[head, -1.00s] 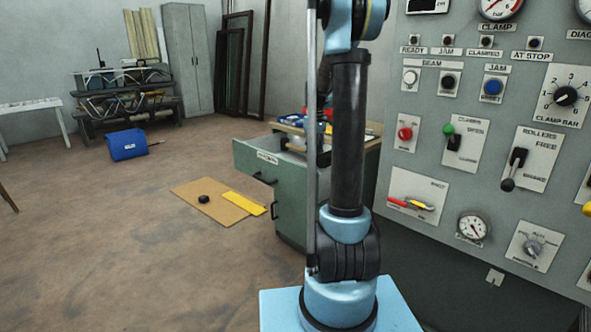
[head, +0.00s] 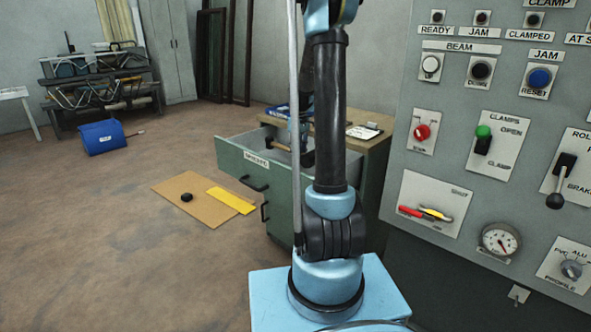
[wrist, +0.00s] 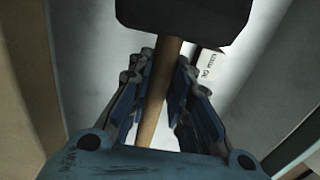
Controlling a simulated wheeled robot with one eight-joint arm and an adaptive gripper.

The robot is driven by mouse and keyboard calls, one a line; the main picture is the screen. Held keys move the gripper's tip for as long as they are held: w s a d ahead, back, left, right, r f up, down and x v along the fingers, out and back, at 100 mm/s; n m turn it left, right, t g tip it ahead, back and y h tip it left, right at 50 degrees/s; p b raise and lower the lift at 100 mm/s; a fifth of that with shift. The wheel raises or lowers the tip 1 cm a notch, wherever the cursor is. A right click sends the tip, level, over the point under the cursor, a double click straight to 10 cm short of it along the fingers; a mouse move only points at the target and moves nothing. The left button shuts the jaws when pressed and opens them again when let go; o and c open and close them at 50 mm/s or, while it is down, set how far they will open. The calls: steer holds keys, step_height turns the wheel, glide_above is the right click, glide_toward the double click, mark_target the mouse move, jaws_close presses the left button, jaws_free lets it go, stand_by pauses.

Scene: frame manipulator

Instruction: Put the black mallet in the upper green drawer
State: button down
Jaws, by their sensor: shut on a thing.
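The black mallet's head (wrist: 183,12) and wooden handle (wrist: 153,108) show in the wrist view. My gripper (wrist: 166,62) is shut on the handle, with a finger on each side and the head beyond the fingertips. The upper green drawer (head: 231,158) is pulled open in the head view. Beneath the mallet the wrist view shows a pale drawer floor (wrist: 85,50). My arm hides part of the drawer, and I cannot tell whether the mallet touches its floor.
A small white labelled item (wrist: 209,66) lies below the mallet. The cabinet top (head: 376,144) carries a white sheet (head: 363,132) and a blue item (head: 276,111). A grey control panel (head: 455,150) stands close on the right. Cardboard (head: 172,190) lies on the floor, left.

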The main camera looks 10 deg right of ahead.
steer(key=shift+d+f, duration=0.15)
steer(key=shift+f, duration=3.4)
steer(key=c, duration=1.5)
jaws_free()
steer(key=shift+f, duration=0.1)
steer(key=shift+o, duration=0.2)
step_height(320, 180, up, 12)
steer(key=shift+r, duration=0.15)
steer(key=shift+s, duration=0.1)
